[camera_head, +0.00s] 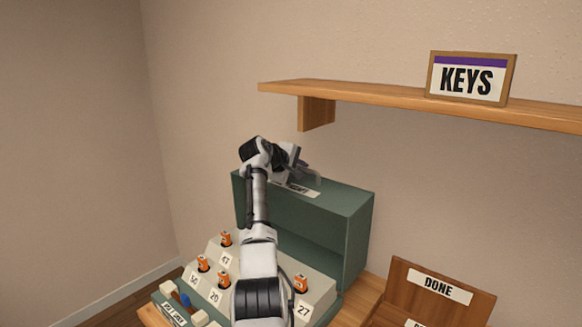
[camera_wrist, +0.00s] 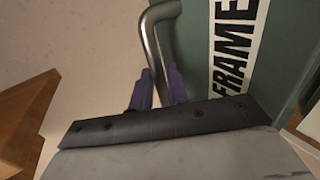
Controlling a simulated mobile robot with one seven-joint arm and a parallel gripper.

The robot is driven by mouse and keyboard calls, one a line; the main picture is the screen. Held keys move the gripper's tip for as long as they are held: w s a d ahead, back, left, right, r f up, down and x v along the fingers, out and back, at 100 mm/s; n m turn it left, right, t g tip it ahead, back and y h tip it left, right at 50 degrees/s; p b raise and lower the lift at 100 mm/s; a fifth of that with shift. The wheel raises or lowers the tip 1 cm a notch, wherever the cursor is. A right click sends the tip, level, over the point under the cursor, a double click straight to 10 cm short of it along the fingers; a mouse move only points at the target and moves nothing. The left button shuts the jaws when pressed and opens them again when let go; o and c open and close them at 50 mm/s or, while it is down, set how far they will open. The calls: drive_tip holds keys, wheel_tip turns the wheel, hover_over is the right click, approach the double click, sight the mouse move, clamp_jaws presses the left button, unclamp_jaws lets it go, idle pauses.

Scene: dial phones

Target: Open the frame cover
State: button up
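The green frame cover (camera_head: 345,205) stands at the back of the switchboard-like unit, as a box with a top, a front face and a right side. A label on its top, partly hidden by my arm, reads FRAME in the wrist view (camera_wrist: 232,45). A bent metal handle (camera_wrist: 160,28) is fixed beside the label; in the head view it shows faintly (camera_head: 314,174). My gripper (camera_wrist: 160,80) is at this handle, its two purple fingers close on either side of the bar.
A sloped panel (camera_head: 213,278) with several orange plugs and number tags lies in front of the cover. A wooden shelf (camera_head: 375,93) with a KEYS sign (camera_head: 470,78) is above right. A wooden DONE tray (camera_head: 398,278) stands at lower right. A wall is close behind.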

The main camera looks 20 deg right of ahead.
drive_tip(key=b+v, duration=0.5)
drive_tip(key=v, duration=0.8)
drive_tip(key=shift+a, duration=0.3)
drive_tip(key=shift+s+r, duration=0.1)
